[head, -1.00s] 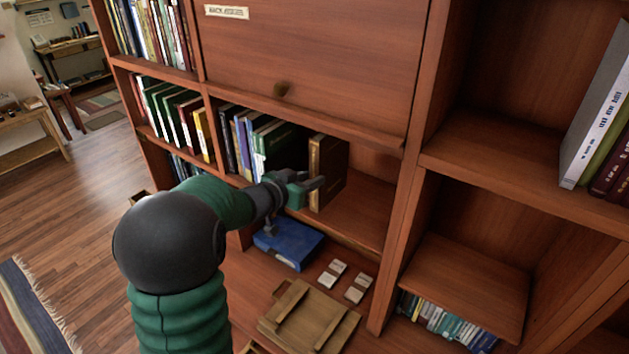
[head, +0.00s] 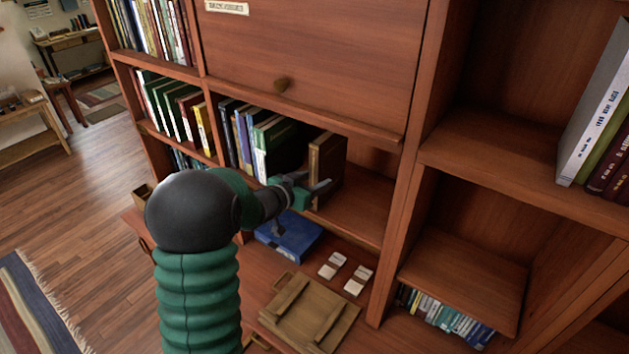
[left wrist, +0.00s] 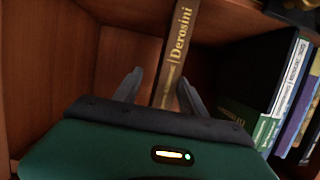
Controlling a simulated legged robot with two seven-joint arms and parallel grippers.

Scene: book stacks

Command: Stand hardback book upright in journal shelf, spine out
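A brown hardback book (head: 320,172) with gold lettering stands upright in the shelf compartment (head: 365,208) under the closed cabinet door. Its spine faces out; in the left wrist view the spine (left wrist: 181,45) reads "Derosini". My left gripper (head: 322,193) is in front of the book's lower spine, with its fingers spread. In the left wrist view my left gripper (left wrist: 160,92) is open, one finger to each side of the spine with gaps showing. The book's lower end is hidden behind the gripper. My right gripper is not in view.
Dark green and other books (head: 265,140) fill the compartment's left part, apart from the brown book; its right part is bare. Below lie a blue box (head: 288,235), several small cards (head: 345,272) and a wooden tray (head: 310,315).

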